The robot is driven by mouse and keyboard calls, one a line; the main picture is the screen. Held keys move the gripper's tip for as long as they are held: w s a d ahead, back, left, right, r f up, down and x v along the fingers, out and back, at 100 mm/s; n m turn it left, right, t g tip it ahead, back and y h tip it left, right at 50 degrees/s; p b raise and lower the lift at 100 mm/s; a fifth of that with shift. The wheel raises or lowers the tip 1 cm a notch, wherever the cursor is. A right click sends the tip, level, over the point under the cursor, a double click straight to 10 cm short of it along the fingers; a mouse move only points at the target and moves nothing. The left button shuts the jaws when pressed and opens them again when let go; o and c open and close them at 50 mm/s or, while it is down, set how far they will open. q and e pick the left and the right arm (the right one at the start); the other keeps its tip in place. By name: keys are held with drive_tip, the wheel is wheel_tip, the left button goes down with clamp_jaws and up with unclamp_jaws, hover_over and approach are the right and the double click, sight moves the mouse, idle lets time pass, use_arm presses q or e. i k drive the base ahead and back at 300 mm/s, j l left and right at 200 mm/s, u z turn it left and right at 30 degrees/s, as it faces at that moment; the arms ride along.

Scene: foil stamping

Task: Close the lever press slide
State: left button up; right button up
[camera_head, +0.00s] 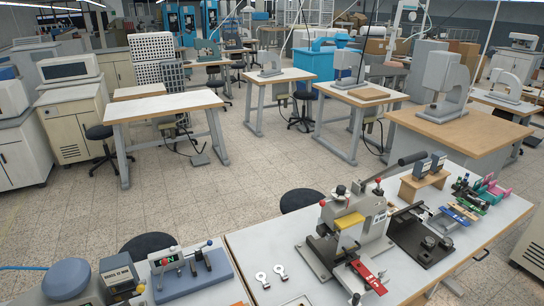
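A grey lever press (374,222) stands on the table at the lower middle-right, with a yellow block (349,220) on its front and red-knobbed levers on top. A slide with a red plate (368,277) sticks out from the press base towards the front of the table. A small knob shows at the slide's front end. How far the slide can travel cannot be told. Neither of my grippers is in view.
Two metal tags (271,277) lie left of the press. A black-based device (424,238) stands close to its right. A wooden stand (424,183) and several small coloured tools are farther right. A blue-based fixture (190,275) stands at the lower left. Black stools are behind the table.

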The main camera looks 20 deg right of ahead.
sight(355, 283)
drive_tip(key=z, duration=1.45)
